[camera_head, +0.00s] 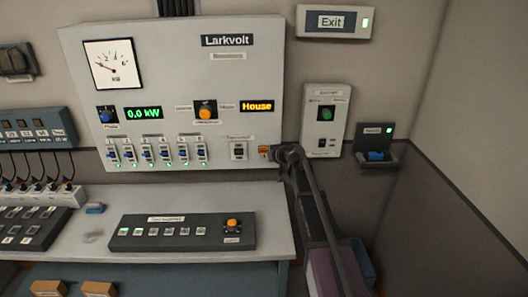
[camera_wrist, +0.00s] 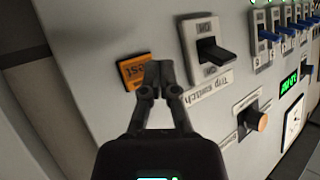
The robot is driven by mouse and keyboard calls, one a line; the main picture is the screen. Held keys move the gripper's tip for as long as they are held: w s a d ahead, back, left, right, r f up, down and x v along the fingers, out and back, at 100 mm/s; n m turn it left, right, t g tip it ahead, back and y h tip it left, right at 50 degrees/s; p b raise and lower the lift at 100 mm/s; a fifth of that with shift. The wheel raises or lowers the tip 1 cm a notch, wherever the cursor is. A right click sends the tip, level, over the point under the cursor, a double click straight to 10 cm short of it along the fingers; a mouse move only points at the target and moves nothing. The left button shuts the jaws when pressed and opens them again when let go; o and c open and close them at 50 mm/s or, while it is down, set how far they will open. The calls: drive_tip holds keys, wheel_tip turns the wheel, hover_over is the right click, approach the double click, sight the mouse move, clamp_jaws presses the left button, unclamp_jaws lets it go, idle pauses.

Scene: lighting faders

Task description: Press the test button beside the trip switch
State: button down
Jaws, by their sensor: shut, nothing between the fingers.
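The orange test button (camera_wrist: 133,72) is on the grey panel, with part of its lettering showing in the wrist view. It also shows in the head view (camera_head: 263,150), just right of the trip switch. The trip switch (camera_wrist: 212,52) is a black lever in a pale plate marked ON and labelled below; in the head view it is a small pale plate (camera_head: 239,150). My gripper (camera_wrist: 158,74) is shut and empty. Its fingertips overlap the button's edge in the wrist view and hide part of it. I cannot tell whether they touch it. In the head view my gripper (camera_head: 276,153) is at the button's right side.
A row of blue breaker switches (camera_head: 158,153) lies left of the trip switch. An orange knob (camera_head: 205,110) is above. A pale control box (camera_head: 324,120) is mounted close to the right of my arm. A desk with a dark button console (camera_head: 190,244) stands below.

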drive_tip(key=shift+w, duration=0.7)
drive_tip(key=shift+w, duration=0.75)
idle(1.9)
drive_tip(key=shift+s, duration=0.75)
idle(0.5)
drive_tip(key=s, duration=0.5)
drive_tip(key=shift+a, duration=0.1)
idle(0.3)
idle(0.6)
